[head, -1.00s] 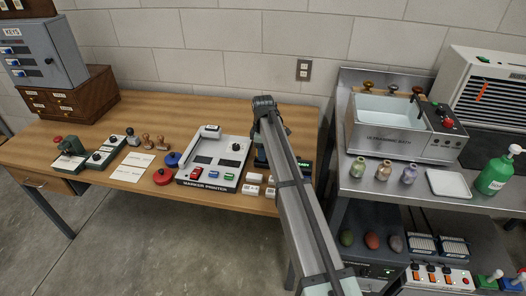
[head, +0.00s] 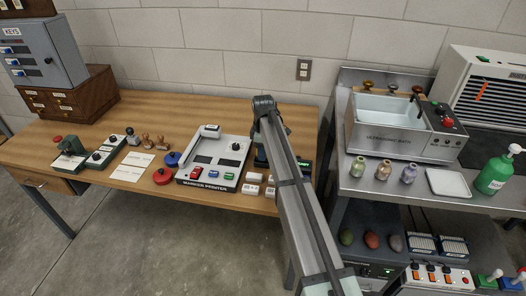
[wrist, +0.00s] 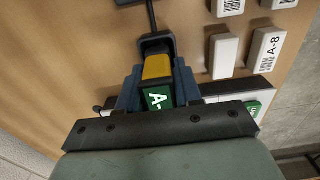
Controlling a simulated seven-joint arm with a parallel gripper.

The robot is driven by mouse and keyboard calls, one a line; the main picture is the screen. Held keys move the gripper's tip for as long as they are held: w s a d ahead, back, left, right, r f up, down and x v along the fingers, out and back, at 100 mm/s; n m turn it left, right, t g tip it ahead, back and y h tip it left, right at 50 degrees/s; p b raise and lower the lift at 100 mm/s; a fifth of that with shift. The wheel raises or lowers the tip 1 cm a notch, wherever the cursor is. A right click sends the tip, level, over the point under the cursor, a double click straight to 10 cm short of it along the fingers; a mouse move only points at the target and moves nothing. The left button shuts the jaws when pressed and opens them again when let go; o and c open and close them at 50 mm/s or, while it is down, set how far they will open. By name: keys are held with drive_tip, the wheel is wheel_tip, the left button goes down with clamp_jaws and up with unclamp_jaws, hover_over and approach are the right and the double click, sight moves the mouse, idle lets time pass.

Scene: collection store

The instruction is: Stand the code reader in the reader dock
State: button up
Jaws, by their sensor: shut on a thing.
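My gripper (wrist: 158,92) is shut on the code reader (wrist: 157,68), which shows a yellow part and a green panel with white lettering in the wrist view. A dark U-shaped piece (wrist: 155,41) surrounds the far end of the yellow part, and a thin dark strip runs up from it. I cannot tell whether this piece is the reader dock or part of the reader. In the head view my arm covers most of the grip, at the right part of the wooden desk, right of the marker printer. Whether the reader is seated cannot be told.
The marker printer (head: 215,163) stands left of my arm. Small white blocks, one marked A-8 (wrist: 265,50), lie close beside the grip. A device with a green display (head: 305,165) is right of my arm. The steel bench (head: 350,185) stands further right.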

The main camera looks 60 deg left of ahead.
drive_tip(key=shift+f, duration=0.6)
drive_tip(key=o, duration=0.6)
drive_tip(key=shift+c, duration=0.2)
drive_tip(key=shift+r, duration=0.1)
drive_tip(key=shift+r, duration=5.45)
